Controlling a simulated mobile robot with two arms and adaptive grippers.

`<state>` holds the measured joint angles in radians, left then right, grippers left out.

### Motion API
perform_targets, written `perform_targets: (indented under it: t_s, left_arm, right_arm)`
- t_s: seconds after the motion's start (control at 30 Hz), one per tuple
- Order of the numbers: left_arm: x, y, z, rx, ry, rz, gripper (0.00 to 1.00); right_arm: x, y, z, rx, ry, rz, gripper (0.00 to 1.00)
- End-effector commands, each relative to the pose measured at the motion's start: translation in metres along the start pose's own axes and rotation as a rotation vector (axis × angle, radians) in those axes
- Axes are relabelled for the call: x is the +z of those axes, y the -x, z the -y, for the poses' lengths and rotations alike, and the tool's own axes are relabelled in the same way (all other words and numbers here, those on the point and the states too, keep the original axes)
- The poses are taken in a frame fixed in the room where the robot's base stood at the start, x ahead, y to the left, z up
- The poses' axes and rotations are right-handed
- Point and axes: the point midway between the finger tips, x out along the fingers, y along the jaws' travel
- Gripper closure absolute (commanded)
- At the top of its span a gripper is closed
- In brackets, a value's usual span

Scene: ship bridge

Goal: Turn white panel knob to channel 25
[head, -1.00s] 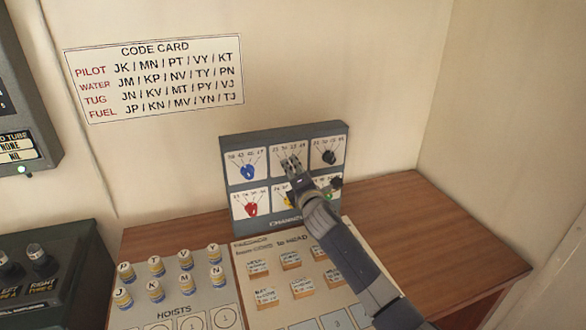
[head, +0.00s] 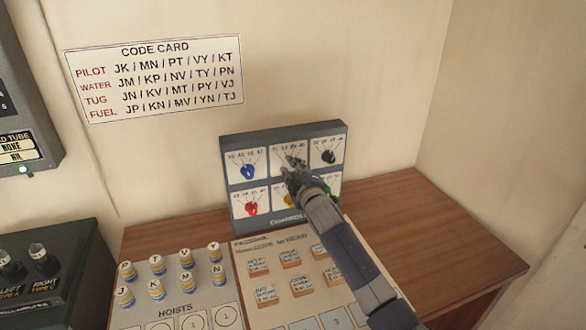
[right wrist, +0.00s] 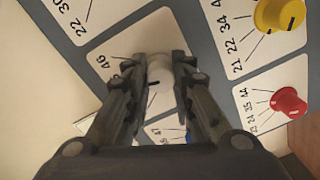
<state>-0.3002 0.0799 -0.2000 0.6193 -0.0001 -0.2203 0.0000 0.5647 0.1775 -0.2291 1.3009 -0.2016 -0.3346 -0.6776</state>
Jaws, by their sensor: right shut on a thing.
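The grey channel panel (head: 284,132) stands upright at the back of the wooden desk, with coloured knobs on white squares. The white knob (right wrist: 160,72) is in the top middle square. My right gripper (head: 290,172) is at that square and hides most of the knob in the head view. In the right wrist view its two fingers (right wrist: 160,82) are on either side of the white knob and shut on it. A dark line shows on the knob, and a 46 is printed beside it. The other numbers around it are hidden or too small to read. My left gripper is not in view.
Blue (head: 249,171), black (head: 328,157), red (head: 251,208) and yellow (head: 289,200) knobs surround it closely. Several lettered pegs (head: 186,259) and labelled blocks (head: 291,257) are in front of the panel. The desk to the right (head: 430,220) is clear.

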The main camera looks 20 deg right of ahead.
Motion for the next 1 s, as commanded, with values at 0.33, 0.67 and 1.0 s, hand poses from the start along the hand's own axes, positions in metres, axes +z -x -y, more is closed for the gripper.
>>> perform_targets:
  t_s: [0.33, 0.67, 1.0]
  left_arm:
    - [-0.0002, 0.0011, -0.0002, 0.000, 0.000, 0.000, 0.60]
    - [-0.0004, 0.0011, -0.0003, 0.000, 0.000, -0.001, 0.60]
    - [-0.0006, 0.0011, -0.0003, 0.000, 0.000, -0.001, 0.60]
  right_arm:
    - [-0.0004, -0.0005, -0.0045, 0.005, -0.073, -0.005, 1.00]
    - [-0.0005, -0.0005, -0.0045, 0.005, -0.076, -0.005, 1.00]
    - [-0.0002, -0.0003, -0.0022, 0.001, -0.075, -0.004, 0.56]
